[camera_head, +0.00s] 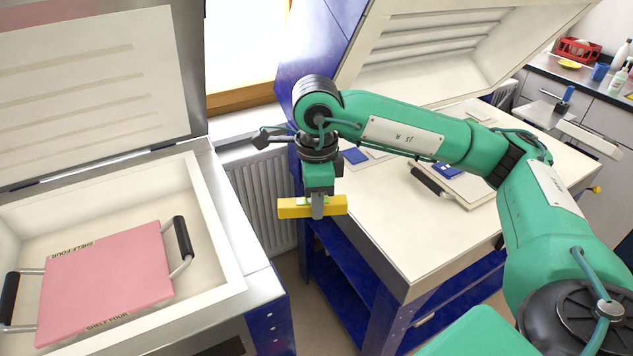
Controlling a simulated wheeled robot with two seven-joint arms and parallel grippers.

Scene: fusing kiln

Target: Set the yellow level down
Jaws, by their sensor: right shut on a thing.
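The yellow level (333,206) is a short yellow bar, seen lengthwise and roughly horizontal. My right gripper (318,208) is shut on it near its middle, with the fingers pointing down. In the picture the level lies over the gap between the two kilns, near the left edge of the right-hand kiln's pale top. No surface visibly touches it from below. My left gripper is not in view.
The left kiln (222,250) is open and holds a pink shelf (105,285) with black handles, marked SHELF FOUR. The right kiln's pale bed (400,240) has clear room at its front; a board (470,190) and blue pieces lie farther back. A radiator (262,195) stands between them.

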